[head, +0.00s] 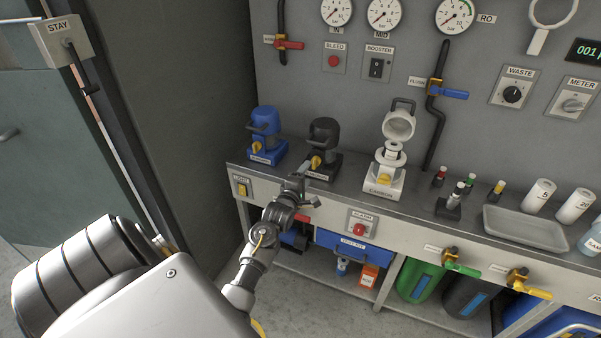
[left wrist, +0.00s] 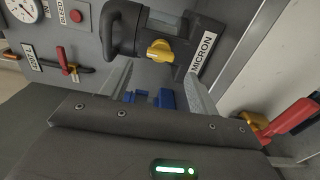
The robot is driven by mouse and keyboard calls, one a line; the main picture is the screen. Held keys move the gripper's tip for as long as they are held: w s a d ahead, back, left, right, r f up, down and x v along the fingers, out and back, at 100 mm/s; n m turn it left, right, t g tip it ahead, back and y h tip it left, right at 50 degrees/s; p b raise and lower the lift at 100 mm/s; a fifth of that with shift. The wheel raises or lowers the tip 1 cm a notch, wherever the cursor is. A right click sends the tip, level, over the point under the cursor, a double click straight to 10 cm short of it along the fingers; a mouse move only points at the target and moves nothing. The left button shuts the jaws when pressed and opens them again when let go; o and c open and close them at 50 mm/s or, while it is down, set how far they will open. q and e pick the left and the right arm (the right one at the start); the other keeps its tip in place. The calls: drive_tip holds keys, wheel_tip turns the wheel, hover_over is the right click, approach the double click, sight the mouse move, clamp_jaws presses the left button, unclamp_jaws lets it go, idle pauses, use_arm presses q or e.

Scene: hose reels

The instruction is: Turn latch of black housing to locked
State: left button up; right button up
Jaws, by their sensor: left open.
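The black housing (head: 325,131) stands on the bench between a blue and a white housing. It has a black handle, and its yellow latch (head: 314,162) is on the front of its base. In the left wrist view the black housing (left wrist: 128,30) appears tilted, with the yellow latch (left wrist: 160,50) beside a "MICRON" label. My left gripper (head: 298,185) is in front of the housing at the bench edge. Its fingers (left wrist: 160,90) are open and empty, pointing toward the latch and apart from it. The latch's lock marks are too small to read. My right gripper is not in view.
The blue housing (head: 265,135) is left of it and the open white housing (head: 390,160) right. A red-handled valve (left wrist: 290,122) is close on the right in the left wrist view. An alarm button (head: 359,229) is on the bench front. Gauges and switches line the wall.

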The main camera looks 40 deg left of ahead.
use_arm(q)
drive_tip(key=v, duration=0.5)
idle(0.5)
drive_tip(key=d+f+m+g+h, duration=0.1)
drive_tip(key=d+f+m+g, duration=0.1)
drive_tip(key=f+m, duration=0.45)
drive_tip(key=d+f+m+g+h, duration=0.1)
drive_tip(key=d+f+m, duration=0.25)
drive_tip(key=f, duration=0.65)
drive_tip(key=s+d+f+m+g+h, duration=0.1)
drive_tip(key=s+d+f+m+g, duration=0.15)
drive_tip(key=s+f, duration=0.45)
drive_tip(key=s+d+f+m+g+h, duration=0.1)
drive_tip(key=s+d+f+m+g, duration=0.2)
drive_tip(key=f, duration=0.7)
drive_tip(key=s+d+f+m+g+h, duration=0.1)
drive_tip(key=s+d+f+m, duration=0.2)
drive_tip(key=s+f, duration=0.4)
drive_tip(key=s+d+f+m+g, duration=0.2)
drive_tip(key=s+d+f+m, duration=0.15)
drive_tip(key=s+f, duration=0.35)
drive_tip(key=s+d+f+m+g, duration=0.1)
drive_tip(key=s+f+g, duration=0.1)
drive_tip(key=s, duration=1)
drive_tip(key=s+d+f+m+g, duration=0.1)
drive_tip(key=s+d+f+g, duration=0.1)
drive_tip(key=s, duration=1.1)
drive_tip(key=shift+f+h, duration=0.4)
